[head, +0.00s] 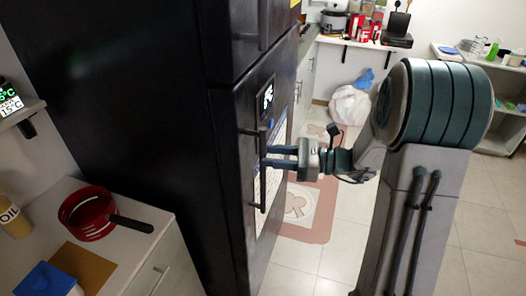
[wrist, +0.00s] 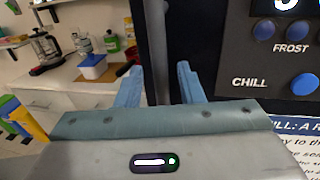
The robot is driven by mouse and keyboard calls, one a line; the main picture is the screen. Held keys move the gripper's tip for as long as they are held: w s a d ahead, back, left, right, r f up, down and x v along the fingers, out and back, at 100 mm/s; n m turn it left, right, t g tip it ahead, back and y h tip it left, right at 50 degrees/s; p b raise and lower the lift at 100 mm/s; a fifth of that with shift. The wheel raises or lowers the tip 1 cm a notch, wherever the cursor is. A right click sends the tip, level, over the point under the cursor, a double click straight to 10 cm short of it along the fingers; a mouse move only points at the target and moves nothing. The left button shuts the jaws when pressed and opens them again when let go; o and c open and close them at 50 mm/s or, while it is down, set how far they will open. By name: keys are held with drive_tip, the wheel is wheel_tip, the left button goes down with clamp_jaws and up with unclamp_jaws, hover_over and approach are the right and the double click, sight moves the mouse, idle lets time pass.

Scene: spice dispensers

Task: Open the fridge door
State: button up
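The fridge (head: 130,90) is tall and black, and its lower door (head: 245,215) appears shut. A dark vertical handle (head: 262,185) stands out from that door. My gripper (head: 267,156) reaches in from the right with its fingers at the handle, about mid-height. In the wrist view the blue fingers of my gripper (wrist: 159,82) are spread apart, and the grey handle bar (wrist: 160,45) shows between them with a gap on each side. I cannot tell whether a finger touches it. The door panel with FROST and CHILL buttons (wrist: 302,84) is to the right.
A counter (head: 150,225) with a red pan (head: 88,216), an oil bottle (head: 12,217) and a blue container (head: 46,280) is left of the fridge. A floor mat (head: 318,205) lies under my arm. A white bag (head: 350,105) stands behind. Open tiled floor (head: 320,262) lies in front.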

drive_tip(key=shift+w+a, duration=0.2)
drive_tip(key=shift+a, duration=1.25)
drive_tip(key=shift+d, duration=0.1)
clamp_jaws()
